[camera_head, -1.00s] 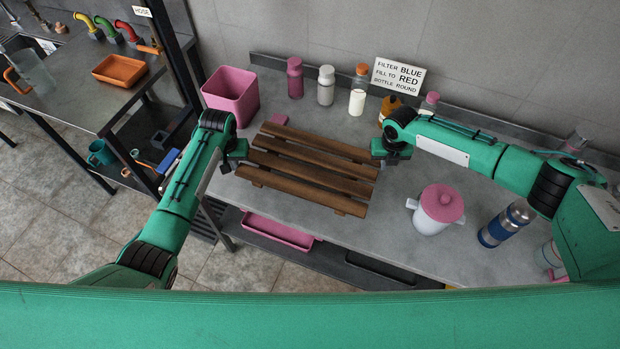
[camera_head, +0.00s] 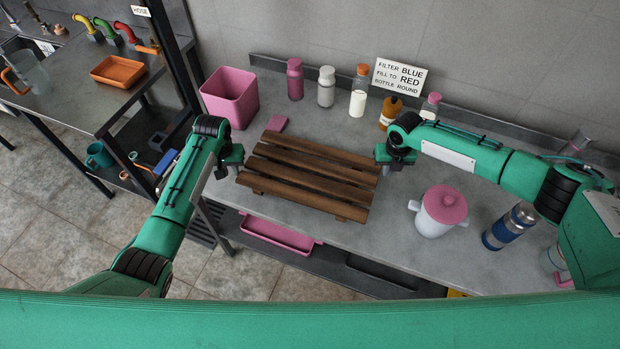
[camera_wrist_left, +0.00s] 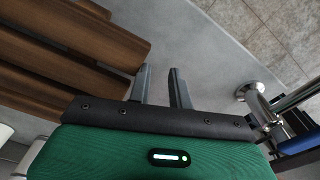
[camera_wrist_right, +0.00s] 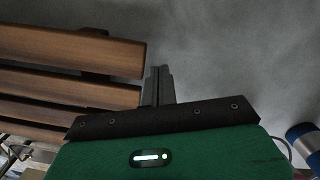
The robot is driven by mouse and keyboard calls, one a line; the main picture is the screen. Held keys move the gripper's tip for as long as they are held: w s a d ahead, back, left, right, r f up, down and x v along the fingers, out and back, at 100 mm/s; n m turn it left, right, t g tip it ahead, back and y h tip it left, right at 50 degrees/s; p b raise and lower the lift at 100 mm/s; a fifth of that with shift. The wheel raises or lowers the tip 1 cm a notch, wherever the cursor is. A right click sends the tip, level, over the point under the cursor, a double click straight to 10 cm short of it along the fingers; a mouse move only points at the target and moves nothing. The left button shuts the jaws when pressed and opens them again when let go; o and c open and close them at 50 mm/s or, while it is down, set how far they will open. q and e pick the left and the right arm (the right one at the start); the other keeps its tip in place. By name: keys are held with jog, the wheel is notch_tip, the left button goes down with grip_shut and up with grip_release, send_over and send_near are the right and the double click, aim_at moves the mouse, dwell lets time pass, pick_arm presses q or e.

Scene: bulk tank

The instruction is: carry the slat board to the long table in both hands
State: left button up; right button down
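The slat board (camera_head: 310,172), several dark brown wooden slats on cross-pieces, lies on the grey table (camera_head: 345,240). Its slat ends also show at left in the left wrist view (camera_wrist_left: 85,75) and the right wrist view (camera_wrist_right: 75,50). My left gripper (camera_head: 237,163) is at the board's left end. Its two fingers (camera_wrist_left: 162,72) stand apart with an empty gap, beside the slats and not around them. My right gripper (camera_head: 388,158) is at the board's right end. Its fingers (camera_wrist_right: 158,72) are together beside the slat ends, with nothing visible between them.
Behind the board stand a pink bin (camera_head: 230,97), several bottles (camera_head: 326,88) and a sign (camera_head: 398,77). A white pot with a pink lid (camera_head: 440,210) and a blue flask (camera_head: 508,226) stand to the right. A separate counter (camera_head: 65,100) with an orange tray (camera_head: 118,70) is at left.

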pick_arm(q)
jog(key=shift+a, duration=0.15)
pick_arm(e)
jog(key=shift+d, duration=0.2)
pick_arm(q)
jog(key=shift+a, duration=0.1)
pick_arm(e)
jog(key=c, duration=1.8)
grip_release()
jog(key=shift+d, duration=0.1)
jog(key=shift+o, duration=0.2)
pick_arm(q)
notch_tip(320, 180, up, 12)
jog(key=shift+s, duration=0.4)
pick_arm(e)
notch_tip(320, 180, up, 12)
jog(key=shift+s, duration=0.4)
pick_arm(q)
jog(key=shift+f, duration=0.1)
pick_arm(e)
jog(key=shift+f, duration=0.1)
